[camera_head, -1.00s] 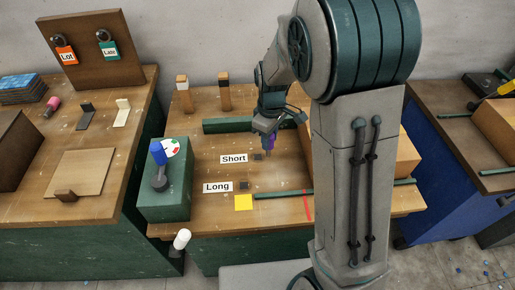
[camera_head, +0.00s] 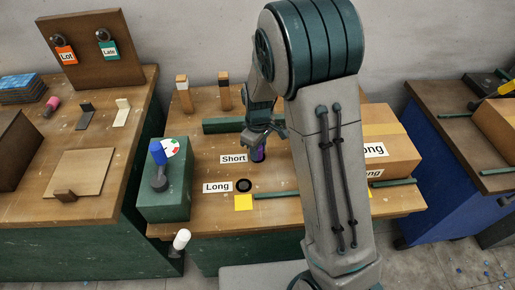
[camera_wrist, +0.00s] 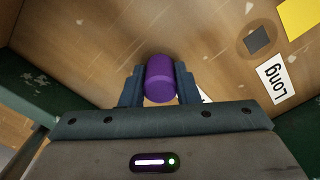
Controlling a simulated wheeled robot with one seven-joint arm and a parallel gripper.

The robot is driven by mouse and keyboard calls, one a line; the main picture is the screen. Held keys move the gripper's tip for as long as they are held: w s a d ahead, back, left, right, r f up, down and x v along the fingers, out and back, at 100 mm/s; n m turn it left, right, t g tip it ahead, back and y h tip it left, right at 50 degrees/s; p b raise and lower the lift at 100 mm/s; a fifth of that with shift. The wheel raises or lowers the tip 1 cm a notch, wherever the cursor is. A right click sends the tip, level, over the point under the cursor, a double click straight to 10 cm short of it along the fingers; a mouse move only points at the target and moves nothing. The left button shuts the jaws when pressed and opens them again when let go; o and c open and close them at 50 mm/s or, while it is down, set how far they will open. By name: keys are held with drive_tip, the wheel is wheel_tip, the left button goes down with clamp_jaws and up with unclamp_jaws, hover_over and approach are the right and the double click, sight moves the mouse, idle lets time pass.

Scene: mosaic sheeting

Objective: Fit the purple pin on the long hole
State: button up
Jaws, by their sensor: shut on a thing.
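My gripper (camera_head: 257,144) is shut on the purple pin (camera_head: 259,155), which is held over the table beside the "Short" label (camera_head: 233,158). In the wrist view the pin (camera_wrist: 160,78) sits between both fingers (camera_wrist: 160,88). The long hole (camera_head: 244,186) is a dark spot right of the "Long" label (camera_head: 217,187), nearer the front than the pin. The wrist view shows the hole (camera_wrist: 257,40) as a dark square in a brown ring, at upper right and apart from the pin. The short hole is hidden behind the gripper and pin.
A yellow square (camera_head: 243,202) lies in front of the long hole. A green rod (camera_head: 278,195) lies to its right. A green block (camera_head: 165,190) with a blue-topped stick stands at left. A large box (camera_head: 392,138) stands at right, partly behind my arm.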

drive_tip(key=o, duration=1)
drive_tip(key=shift+o, duration=0.2)
wheel_tip(320, 180, up, 14)
drive_tip(key=f+p, duration=0.1)
drive_tip(key=s+d+r+m+t, duration=0.1)
drive_tip(key=s+d+r+m, duration=0.15)
drive_tip(key=s, duration=0.45)
drive_tip(key=s+d+r+m+t, duration=0.1)
drive_tip(key=s+d+m, duration=0.3)
drive_tip(key=s, duration=0.2)
drive_tip(key=s+d+r+m, duration=0.1)
drive_tip(key=s+d+m, duration=0.25)
drive_tip(key=s, duration=0.35)
wheel_tip(320, 180, up, 7)
drive_tip(key=p, duration=0.6)
drive_tip(key=shift+w+a+f+m+t, duration=0.2)
drive_tip(key=shift+a+m+t, duration=0.1)
drive_tip(key=shift+t, duration=0.1)
